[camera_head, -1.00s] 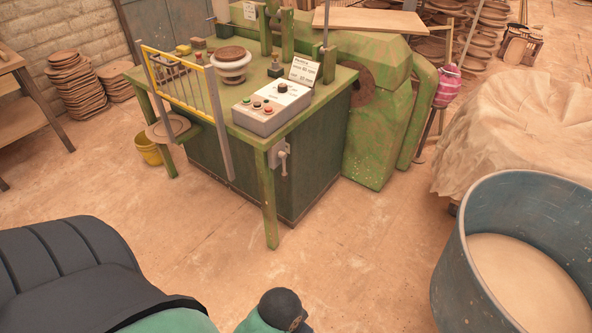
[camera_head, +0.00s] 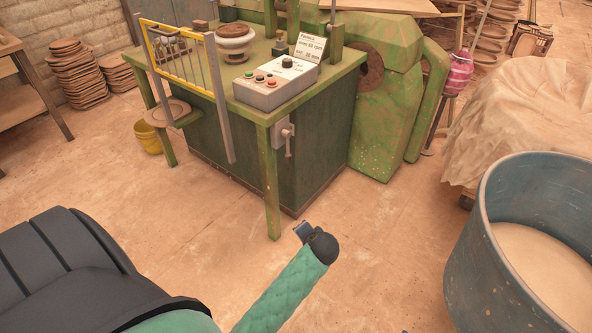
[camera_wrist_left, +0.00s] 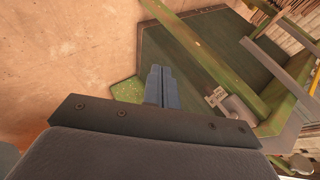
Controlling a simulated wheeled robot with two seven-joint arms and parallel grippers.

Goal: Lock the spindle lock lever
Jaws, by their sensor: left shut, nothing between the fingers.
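A grey plate with a small handle, which looks like the spindle lock lever (camera_head: 284,138), is on the front of the green machine (camera_head: 324,145), just right of its front leg. The handle hangs roughly downward. Grey parts that look like the same lever (camera_wrist_left: 218,97) show in the left wrist view, right of the fingers. My left gripper (camera_head: 302,230) is below the lever, in front of the machine, apart from it. In the left wrist view its two blue-grey fingers (camera_wrist_left: 163,86) are together and empty. My right gripper is not in view.
A grey control box (camera_head: 279,85) sits on the machine top, beside a yellow-edged gate (camera_head: 184,60). A blue tub (camera_head: 475,250) stands at the right near a cloth-covered heap (camera_head: 515,130). A yellow bucket (camera_head: 147,138) is at the left. The floor before the machine is clear.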

